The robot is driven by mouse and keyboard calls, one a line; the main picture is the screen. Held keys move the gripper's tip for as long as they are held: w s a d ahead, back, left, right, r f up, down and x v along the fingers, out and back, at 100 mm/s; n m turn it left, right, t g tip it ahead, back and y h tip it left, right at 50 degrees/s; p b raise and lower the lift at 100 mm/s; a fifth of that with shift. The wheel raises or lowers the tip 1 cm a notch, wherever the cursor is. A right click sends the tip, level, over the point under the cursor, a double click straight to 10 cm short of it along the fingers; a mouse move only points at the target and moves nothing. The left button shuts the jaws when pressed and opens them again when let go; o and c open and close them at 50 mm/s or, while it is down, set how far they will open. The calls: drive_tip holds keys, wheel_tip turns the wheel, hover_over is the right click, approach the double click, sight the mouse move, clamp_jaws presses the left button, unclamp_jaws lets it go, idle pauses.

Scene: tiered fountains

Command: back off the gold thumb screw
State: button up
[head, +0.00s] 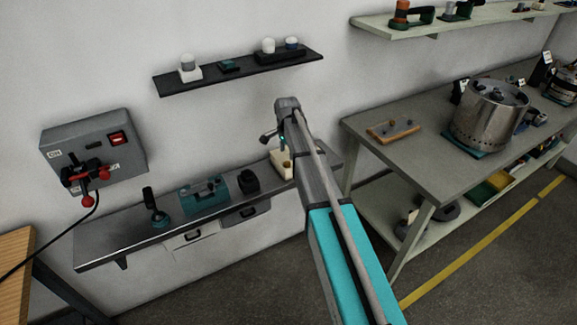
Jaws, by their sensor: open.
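A cream block (277,168) stands at the right end of the grey wall shelf, partly hidden behind my arm. A small gold-brown spot (287,162) shows on it, which looks like the gold thumb screw; it is too small to make out well. My gripper (282,149) hangs from the arm's far end, above the cream block, and is mostly hidden by the arm. It is open. I cannot tell whether it touches the screw or how far above it is.
A black case (249,182), a teal box (204,196) and a dark-handled tool (157,215) stand left along the grey shelf (120,240). A grey box with red knobs (95,150) is on the wall. A black shelf (240,73) hangs above. A workbench (400,160) with a steel pot (486,118) is right.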

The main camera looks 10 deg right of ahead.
sight(287, 162)
drive_tip(key=shift+f+b, duration=2.05)
drive_tip(key=shift+f, duration=0.25)
